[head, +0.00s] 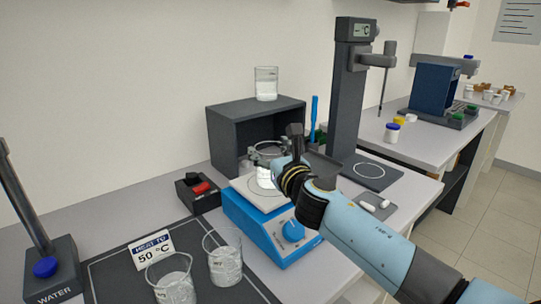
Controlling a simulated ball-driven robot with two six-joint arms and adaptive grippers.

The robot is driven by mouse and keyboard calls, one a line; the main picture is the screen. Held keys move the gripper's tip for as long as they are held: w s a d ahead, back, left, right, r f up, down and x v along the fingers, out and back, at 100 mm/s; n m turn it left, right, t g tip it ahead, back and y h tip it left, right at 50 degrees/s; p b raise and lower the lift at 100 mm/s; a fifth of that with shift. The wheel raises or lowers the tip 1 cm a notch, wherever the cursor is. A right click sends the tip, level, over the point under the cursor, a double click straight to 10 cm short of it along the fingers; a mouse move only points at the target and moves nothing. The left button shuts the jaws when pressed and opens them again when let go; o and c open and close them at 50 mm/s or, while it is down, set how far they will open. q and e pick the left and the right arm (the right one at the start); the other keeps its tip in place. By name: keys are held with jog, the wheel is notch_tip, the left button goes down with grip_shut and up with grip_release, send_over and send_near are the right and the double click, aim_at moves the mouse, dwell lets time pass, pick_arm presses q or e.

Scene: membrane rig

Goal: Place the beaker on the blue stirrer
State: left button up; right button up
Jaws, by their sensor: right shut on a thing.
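The blue stirrer (263,236) stands on the bench, with a pale square top plate (242,190) and a blue knob. A clear beaker (264,178) with white contents is over the top plate. My right gripper (281,152) is at the beaker's right side, shut on it. My forearm comes in from the lower right. The gripper hides part of the beaker, and I cannot tell whether its base touches the plate. My left gripper is not in view.
A dark shelf (222,131) behind carries another beaker (266,84). A tall dark stand (349,95) is close right. A red-switch box (198,193) sits left.

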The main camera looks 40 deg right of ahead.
jog(key=shift+r, duration=0.1)
jog(key=o, duration=1.4)
jog(key=shift+f, duration=0.2)
jog(key=shift+r, duration=0.2)
jog(key=b+v, duration=0.1)
jog(key=v, duration=1.1)
jog(key=shift+a, duration=0.1)
